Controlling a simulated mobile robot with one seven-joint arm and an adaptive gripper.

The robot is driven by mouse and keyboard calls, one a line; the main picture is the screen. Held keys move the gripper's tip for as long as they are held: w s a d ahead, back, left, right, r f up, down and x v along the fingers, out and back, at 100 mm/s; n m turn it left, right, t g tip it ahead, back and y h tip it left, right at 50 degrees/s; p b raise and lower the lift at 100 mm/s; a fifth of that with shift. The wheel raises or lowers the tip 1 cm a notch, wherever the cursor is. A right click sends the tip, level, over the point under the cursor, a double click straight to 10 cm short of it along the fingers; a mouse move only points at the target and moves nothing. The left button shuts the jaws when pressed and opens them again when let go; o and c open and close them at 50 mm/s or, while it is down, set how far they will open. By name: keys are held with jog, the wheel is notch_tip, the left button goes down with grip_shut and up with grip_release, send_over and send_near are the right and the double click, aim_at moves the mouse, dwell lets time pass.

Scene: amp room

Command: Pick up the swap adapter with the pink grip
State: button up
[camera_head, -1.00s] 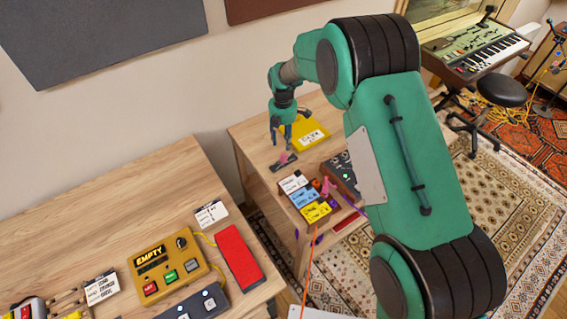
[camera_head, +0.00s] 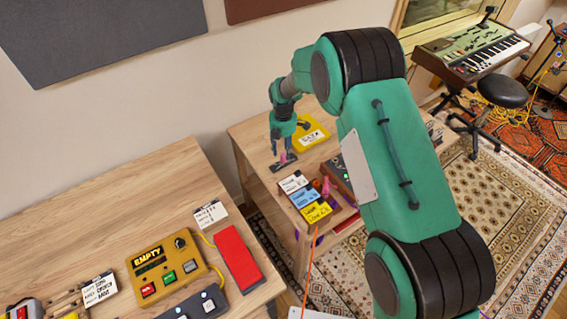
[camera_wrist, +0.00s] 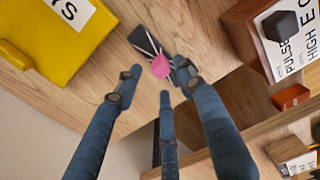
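The swap adapter (camera_head: 284,163) is a small dark flat piece with a pink grip, lying on the far wooden table. In the wrist view its dark body (camera_wrist: 146,42) has white lines, and the pink grip (camera_wrist: 160,67) stands at its near end. My gripper (camera_head: 282,150) is right above it, pointing down. In the wrist view my gripper (camera_wrist: 153,78) has its blue fingers spread, with the pink grip between the fingertips, closer to the right one. No finger is clearly closed on it; exact contact cannot be told.
A yellow box (camera_head: 311,134) lies just behind the adapter. A box with white, blue and yellow labels (camera_head: 304,198) and a dark device (camera_head: 338,176) stand nearer. A front table holds a yellow EMPTY unit (camera_head: 165,268) and a red block (camera_head: 239,256). A gap separates the tables.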

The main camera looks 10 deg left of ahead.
aim_at(283, 155)
jog(key=shift+d+f+b, duration=0.1)
jog(key=shift+f+b, duration=0.45)
jog(key=shift+f, duration=1.55)
grip_shut()
